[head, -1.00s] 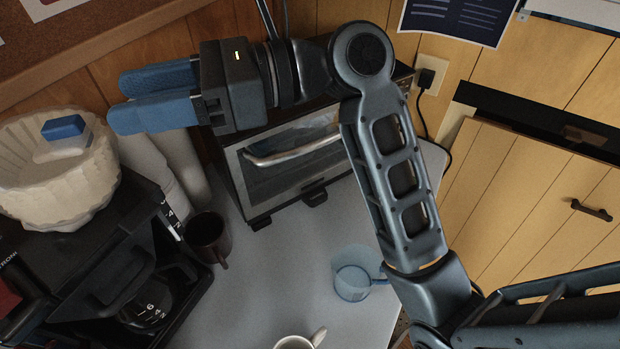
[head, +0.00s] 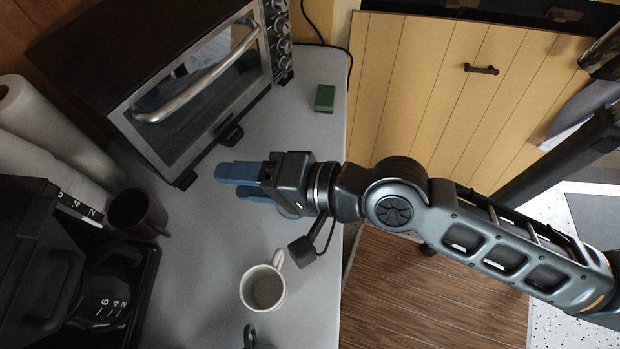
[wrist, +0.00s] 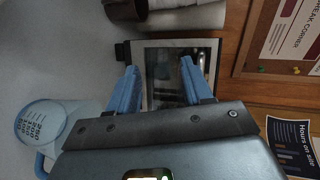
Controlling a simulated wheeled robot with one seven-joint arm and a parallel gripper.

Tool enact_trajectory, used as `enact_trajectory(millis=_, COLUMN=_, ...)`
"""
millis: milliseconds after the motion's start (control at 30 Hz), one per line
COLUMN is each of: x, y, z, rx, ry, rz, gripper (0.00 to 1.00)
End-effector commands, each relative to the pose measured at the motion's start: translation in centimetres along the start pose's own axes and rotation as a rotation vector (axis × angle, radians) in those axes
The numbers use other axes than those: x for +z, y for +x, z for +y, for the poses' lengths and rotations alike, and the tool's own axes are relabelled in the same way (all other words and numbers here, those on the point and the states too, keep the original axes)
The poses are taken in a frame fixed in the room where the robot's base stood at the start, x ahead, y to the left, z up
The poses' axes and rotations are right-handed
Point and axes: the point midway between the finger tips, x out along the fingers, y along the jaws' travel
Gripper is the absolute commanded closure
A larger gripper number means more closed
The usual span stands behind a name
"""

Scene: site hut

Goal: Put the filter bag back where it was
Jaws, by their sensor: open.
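No filter bag shows in either current view. My gripper (head: 230,181) is open and empty above the grey counter (head: 215,245), in front of the toaster oven (head: 190,85). In the wrist view the two blue fingers of my gripper (wrist: 158,70) stand apart, with only the oven's glass door seen beyond them. The black coffee machine (head: 25,250) stands at the left with its glass carafe (head: 105,285); its upper part is cut off by the frame edge.
A cream mug (head: 263,288) and a dark brown mug (head: 136,214) stand on the counter. White rolls (head: 45,125) stand behind the coffee machine. A green block (head: 325,98) lies near the right edge. A clear blue measuring jug (wrist: 45,122) shows in the wrist view.

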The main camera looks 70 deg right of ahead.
Motion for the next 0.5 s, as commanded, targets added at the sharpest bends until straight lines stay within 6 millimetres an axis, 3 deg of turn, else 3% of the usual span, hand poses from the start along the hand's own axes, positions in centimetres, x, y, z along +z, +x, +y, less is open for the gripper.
enact_trajectory(millis=100, x=-0.4, y=-4.5, z=2.2, rx=0.045, ry=-0.332, rz=0.071, gripper=0.5)
enact_trajectory(millis=200, x=-0.7, y=-8.2, z=3.0, rx=0.074, ry=-0.631, rz=0.11, gripper=0.5)
enact_trajectory(millis=400, x=-0.5, y=-14.2, z=2.8, rx=0.099, ry=-1.165, rz=0.131, gripper=0.5)
enact_trajectory(millis=500, x=-0.3, y=-16.1, z=2.4, rx=0.096, ry=-1.34, rz=0.127, gripper=0.5)
